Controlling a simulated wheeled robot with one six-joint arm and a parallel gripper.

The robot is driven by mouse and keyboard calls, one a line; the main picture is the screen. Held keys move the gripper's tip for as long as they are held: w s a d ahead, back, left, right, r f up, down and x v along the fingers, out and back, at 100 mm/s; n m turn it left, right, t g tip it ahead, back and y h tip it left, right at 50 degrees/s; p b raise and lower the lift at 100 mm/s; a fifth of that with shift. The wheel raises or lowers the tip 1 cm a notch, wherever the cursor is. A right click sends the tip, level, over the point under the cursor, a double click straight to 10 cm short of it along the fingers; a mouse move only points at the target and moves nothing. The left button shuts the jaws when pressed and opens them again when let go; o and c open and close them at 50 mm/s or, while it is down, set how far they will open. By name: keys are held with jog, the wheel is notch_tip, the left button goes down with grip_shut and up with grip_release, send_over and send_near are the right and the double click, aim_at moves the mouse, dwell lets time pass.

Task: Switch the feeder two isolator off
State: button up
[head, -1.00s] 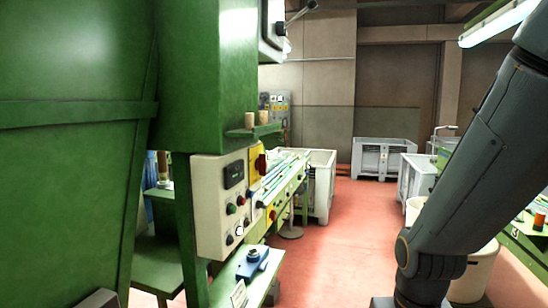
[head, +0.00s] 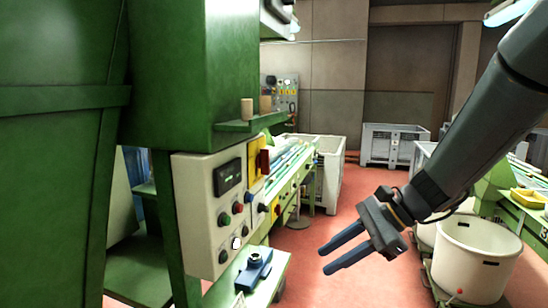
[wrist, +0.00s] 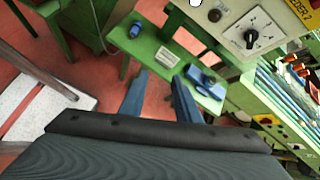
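A cream control panel (head: 205,225) with a display and several buttons hangs under the green machine on the left in the head view. A yellow plate with a red part (head: 262,160) sits at its right edge; I cannot read its switch position. In the wrist view, a black rotary knob (wrist: 250,38) on a white dial shows at the upper right, beside lettering (wrist: 298,8) that reads as feeder 2, partly cut off. My gripper (head: 325,260) is open and empty, right of the panel and apart from it. Its two blue fingers also show in the wrist view (wrist: 160,75).
A low green shelf (head: 277,285) below the panel bears a blue device (head: 254,272). Cork stoppers (head: 247,109) stand on a green ledge. A white tub (head: 476,255) stands at the right. Grey crates (head: 393,145) are at the back. Red floor is clear between.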

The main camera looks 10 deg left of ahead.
jog(key=w+a+r+m+y, duration=0.35)
jog(key=w+a+r, duration=0.3)
jog(key=r, duration=0.25)
jog(key=m+t+y, duration=0.2)
jog(key=m+y, duration=0.1)
jog(key=y, duration=0.2)
send_near(269, 155)
jog(key=a, duration=0.2)
jog(key=shift+n, duration=0.25)
jog(key=shift+w+a+f+p, duration=0.15)
jog(key=shift+a+p, duration=0.4)
jog(key=shift+a, duration=0.6)
jog(key=shift+w+a+r+p, duration=0.1)
jog(key=shift+w+a+p, duration=0.1)
jog(key=shift+a+p, duration=0.65)
jog(key=shift+w+a+f+p, duration=0.15)
jog(key=shift+a+p, duration=0.15)
jog(key=shift+a, duration=1.1)
jog(key=shift+r, duration=0.1)
grip_shut()
